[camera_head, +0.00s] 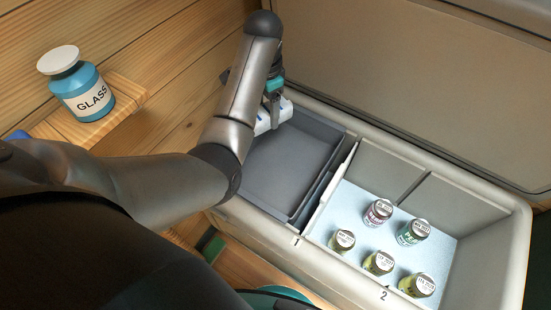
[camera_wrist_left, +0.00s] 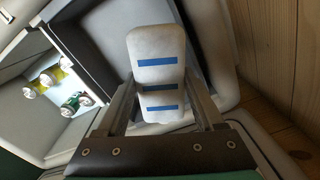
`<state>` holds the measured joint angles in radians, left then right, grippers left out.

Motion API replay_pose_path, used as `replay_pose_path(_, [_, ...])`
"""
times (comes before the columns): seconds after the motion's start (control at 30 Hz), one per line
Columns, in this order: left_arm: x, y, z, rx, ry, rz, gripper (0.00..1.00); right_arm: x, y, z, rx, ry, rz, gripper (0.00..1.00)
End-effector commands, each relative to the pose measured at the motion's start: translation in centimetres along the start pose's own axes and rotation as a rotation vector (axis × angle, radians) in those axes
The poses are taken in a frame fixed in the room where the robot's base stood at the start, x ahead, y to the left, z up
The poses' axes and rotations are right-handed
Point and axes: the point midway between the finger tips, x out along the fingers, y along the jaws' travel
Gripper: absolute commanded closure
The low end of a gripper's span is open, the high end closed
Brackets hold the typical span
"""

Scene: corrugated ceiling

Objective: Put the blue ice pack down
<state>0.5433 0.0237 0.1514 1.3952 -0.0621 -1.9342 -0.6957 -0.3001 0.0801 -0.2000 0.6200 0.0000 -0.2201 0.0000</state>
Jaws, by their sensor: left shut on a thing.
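The ice pack (camera_wrist_left: 157,52) is a white, rounded block with blue stripes. My left gripper (camera_wrist_left: 160,92) is shut on it, with one finger on each side. In the head view the pack (camera_head: 284,112) is at the left end of the grey tray (camera_head: 290,165), partly hidden by my left gripper (camera_head: 273,98). I cannot tell whether the pack touches the tray. The tray sits in compartment 1 of the open cooler box (camera_head: 335,268) and its visible floor is empty. My right gripper is not in view.
Compartment 2 holds several small capped vials (camera_head: 379,212) on a pale blue floor, beside a white divider (camera_head: 330,190). The open lid (camera_head: 410,80) stands behind. A blue glass jar (camera_head: 82,92) stands on a wooden ledge at left.

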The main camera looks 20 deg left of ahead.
Motion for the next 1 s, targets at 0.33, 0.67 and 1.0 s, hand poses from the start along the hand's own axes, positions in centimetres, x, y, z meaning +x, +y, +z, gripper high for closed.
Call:
replay_pose_path(0.33, [9.9,0.1,0.1,-0.001,-0.003,0.003,1.0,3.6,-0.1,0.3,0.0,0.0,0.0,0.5])
replay_pose_path(0.67, [13.7,0.0,0.0,0.0,0.0,0.001,1.0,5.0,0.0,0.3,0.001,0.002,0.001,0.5])
replay_pose_path(1.0, [17.9,0.1,0.1,0.001,0.0,0.0,1.0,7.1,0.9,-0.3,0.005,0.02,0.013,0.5])
